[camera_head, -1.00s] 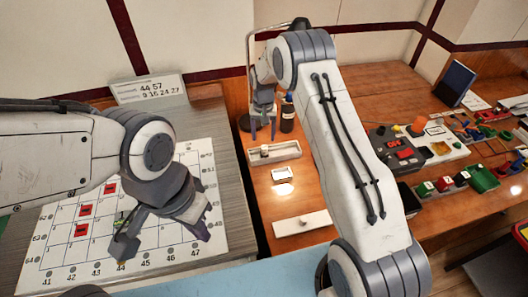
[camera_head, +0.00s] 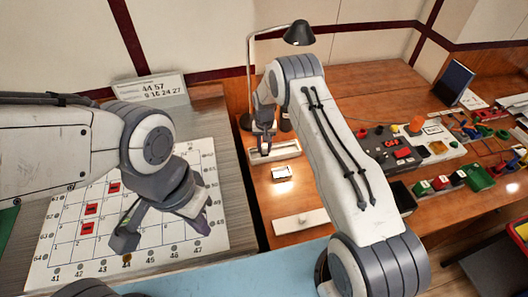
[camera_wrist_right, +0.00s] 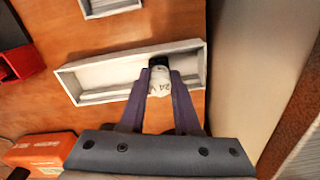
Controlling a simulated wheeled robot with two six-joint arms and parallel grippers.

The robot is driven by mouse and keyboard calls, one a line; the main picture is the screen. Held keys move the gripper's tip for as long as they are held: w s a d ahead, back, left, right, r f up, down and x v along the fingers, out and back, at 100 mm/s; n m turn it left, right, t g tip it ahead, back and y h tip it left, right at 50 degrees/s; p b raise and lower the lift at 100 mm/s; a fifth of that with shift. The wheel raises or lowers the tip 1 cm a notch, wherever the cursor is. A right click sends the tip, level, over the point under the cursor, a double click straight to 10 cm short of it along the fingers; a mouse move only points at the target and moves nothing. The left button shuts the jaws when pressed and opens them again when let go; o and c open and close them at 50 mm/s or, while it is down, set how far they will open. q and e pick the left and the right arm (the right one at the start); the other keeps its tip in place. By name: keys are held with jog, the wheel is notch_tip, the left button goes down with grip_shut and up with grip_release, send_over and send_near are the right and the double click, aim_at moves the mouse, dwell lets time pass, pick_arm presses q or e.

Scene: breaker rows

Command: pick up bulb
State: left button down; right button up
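The bulb (camera_wrist_right: 160,84) is small and white with marks on it and a dark end. In the right wrist view it is in a white open tray (camera_wrist_right: 95,76), near the tray's right end. My right gripper (camera_wrist_right: 161,74) reaches into the tray with a finger against each side of the bulb and looks shut on it. In the head view the right gripper (camera_head: 264,150) is low over the same tray (camera_head: 287,149), and the bulb is mostly hidden. My left gripper (camera_head: 163,232) is open and empty over the numbered board (camera_head: 215,238).
A small white box (camera_head: 281,173) and a white strip (camera_head: 300,222) lie nearer on the wooden table. A lamp (camera_head: 299,33) stands behind my right arm. Red and green blocks (camera_head: 478,178) and a grey panel (camera_head: 385,150) are right of it. An orange box (camera_wrist_right: 38,152) shows in the wrist view.

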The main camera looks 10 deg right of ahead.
grip_shut()
jog(key=shift+r, duration=0.1)
